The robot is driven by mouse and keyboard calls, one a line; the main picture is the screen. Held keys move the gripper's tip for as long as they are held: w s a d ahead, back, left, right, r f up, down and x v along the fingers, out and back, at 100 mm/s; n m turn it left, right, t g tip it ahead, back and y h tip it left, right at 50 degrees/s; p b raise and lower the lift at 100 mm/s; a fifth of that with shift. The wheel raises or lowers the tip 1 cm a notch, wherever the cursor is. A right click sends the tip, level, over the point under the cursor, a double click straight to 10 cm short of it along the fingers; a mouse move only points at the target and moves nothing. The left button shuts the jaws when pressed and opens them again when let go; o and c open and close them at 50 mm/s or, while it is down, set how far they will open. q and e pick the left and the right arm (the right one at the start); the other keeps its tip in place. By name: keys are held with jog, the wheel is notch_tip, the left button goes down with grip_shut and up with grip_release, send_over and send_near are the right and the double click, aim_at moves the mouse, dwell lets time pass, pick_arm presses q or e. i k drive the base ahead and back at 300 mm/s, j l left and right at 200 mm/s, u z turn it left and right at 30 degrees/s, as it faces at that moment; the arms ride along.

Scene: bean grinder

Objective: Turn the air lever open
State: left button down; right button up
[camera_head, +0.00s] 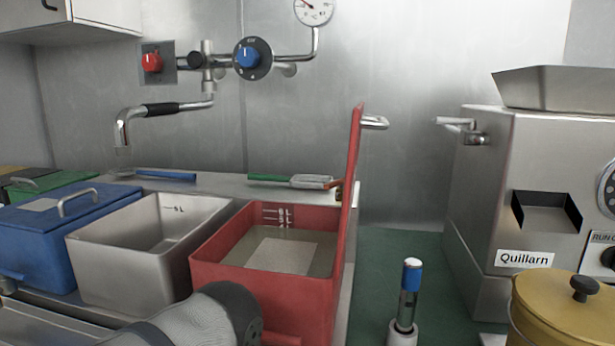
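No part is legibly labelled as the air lever. A small metal lever (456,122) with a pale handle sticks out to the left from the upper side of the steel grinder (500,190) marked "Quillarn". On the back wall, a pipe assembly carries a red knob (152,63), a blue round dial knob (248,56) and a swing spout with a black grip (162,108). I cannot tell which of these is the air lever. Part of my arm crosses the bottom left, in front of the bins. Neither gripper's fingers show.
A blue lidded bin (50,240), an open steel bin (120,262) and a red bin (225,290) with its lid raised upright stand at left. A blue-capped upright tool (411,280) and a yellow lidded pot (560,310) stand at right. Green mat (385,260) is partly clear.

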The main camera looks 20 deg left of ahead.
aim_at(340, 182)
jog(key=k+j+z, duration=0.15)
jog(key=k+j, duration=0.15)
jog(key=j, duration=0.35)
jog(key=k+j+z, duration=0.2)
jog(key=j, duration=0.35)
jog(key=k+j+z, duration=0.15)
jog(key=k+j, duration=0.35)
jog(key=k+j+z, duration=0.2)
jog(key=k+j, duration=0.15)
jog(key=j, duration=0.2)
